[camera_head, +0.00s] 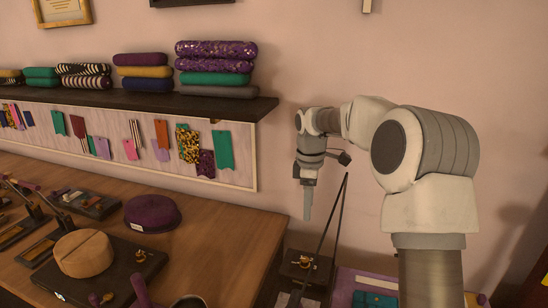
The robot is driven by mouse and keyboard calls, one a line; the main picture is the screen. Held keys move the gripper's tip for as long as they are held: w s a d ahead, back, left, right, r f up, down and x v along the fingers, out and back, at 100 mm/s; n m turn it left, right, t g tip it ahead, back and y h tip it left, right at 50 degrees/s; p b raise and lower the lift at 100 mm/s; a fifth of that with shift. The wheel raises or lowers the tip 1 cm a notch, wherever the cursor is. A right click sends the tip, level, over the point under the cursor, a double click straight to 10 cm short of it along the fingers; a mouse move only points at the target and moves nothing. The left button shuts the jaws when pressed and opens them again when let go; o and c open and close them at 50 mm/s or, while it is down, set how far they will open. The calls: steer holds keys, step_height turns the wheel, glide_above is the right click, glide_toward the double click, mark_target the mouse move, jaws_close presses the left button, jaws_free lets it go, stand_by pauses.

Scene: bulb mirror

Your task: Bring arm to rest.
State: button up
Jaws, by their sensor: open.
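My arm rises at the right of the head view and bends over to the left. My gripper (308,203) hangs at its end, pointing down, in front of the pink wall and to the right of the wooden table (235,232). It looks empty, and nothing touches it. The fingers are small in the picture and seen nearly edge-on, so the gap between them is hard to make out.
A dark shelf (150,99) with folded cloth rolls (215,65) is on the wall at left. On the table are a purple round cushion (152,213) and a wooden block (84,254). Thin dark rods (338,222) stand just right of my gripper, above a dark box (304,268).

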steer(key=s+r+m+t, duration=0.1)
steer(key=s+r+m, duration=0.2)
steer(key=s+r, duration=0.5)
steer(key=s+m+t, duration=0.4)
steer(key=s+m, duration=0.7)
steer(key=s, duration=1.4)
steer(key=shift+s+r+m+t, duration=0.2)
steer(key=shift+m+t, duration=0.1)
